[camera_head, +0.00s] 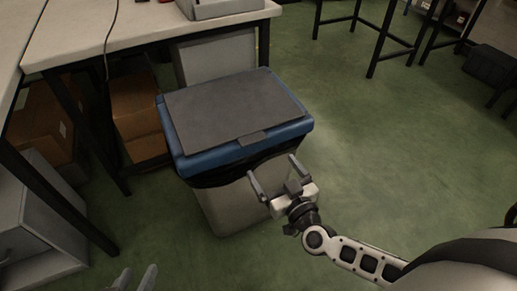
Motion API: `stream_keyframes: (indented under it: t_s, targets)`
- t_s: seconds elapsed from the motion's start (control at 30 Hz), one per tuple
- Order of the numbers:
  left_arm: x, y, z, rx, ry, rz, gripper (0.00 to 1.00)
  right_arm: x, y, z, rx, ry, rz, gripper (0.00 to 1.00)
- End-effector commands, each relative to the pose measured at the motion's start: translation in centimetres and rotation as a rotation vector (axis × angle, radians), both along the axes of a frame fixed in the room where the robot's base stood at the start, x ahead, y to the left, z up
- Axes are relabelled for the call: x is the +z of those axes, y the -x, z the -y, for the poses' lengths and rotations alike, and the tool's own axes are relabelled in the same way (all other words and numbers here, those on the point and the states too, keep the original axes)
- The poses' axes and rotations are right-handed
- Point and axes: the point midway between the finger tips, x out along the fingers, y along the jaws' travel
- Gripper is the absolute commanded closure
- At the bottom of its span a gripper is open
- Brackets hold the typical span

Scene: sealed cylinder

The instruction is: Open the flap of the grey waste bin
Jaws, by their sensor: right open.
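The waste bin (226,209) stands on the floor in the middle of the view, with a pale grey body, a blue rim (205,164) and a black liner below the rim. Its dark grey flap (230,105) lies flat and closed on top, with a small tab (253,138) at the near edge. My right gripper (271,165) is open and empty, in front of the bin and just below the tab in the picture, apart from it. My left gripper (139,268) shows only its fingertips at the bottom edge. They are spread, with nothing visible between them.
A white-topped table (130,30) stands behind and left of the bin, with cardboard boxes (137,112) under it. A grey cabinet (35,225) is at the lower left. The green floor (400,140) to the right is clear.

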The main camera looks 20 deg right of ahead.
Motion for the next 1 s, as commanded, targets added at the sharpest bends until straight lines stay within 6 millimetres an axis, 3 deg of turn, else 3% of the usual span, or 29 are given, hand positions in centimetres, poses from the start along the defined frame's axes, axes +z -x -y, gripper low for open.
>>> stream_keyframes:
  t_s: [0.2, 0.4, 0.6, 0.87, 1.0]
  targets:
    - [-2.0, -0.5, 0.3, -0.01, -0.001, -0.025, 0.64, -0.2, -4.8, -0.2, 0.0, -0.001, 0.003, 0.05]
    - [-3.2, -0.6, 0.6, -0.02, 0.002, -0.049, 0.64, -0.1, -7.7, -0.3, 0.0, -0.001, 0.001, 0.05]
    - [-3.6, -0.8, 0.8, -0.027, 0.002, -0.057, 0.64, 0.0, -8.8, -0.4, 0.002, -0.001, 0.0, 0.05]
    - [-3.6, -0.9, 0.9, -0.028, 0.003, -0.059, 0.64, 0.0, -8.9, -0.4, 0.002, -0.001, -0.001, 0.05]
    - [-3.5, -0.9, 0.9, -0.027, 0.005, -0.057, 0.64, 0.0, -8.9, -0.4, 0.001, -0.001, -0.001, 0.44]
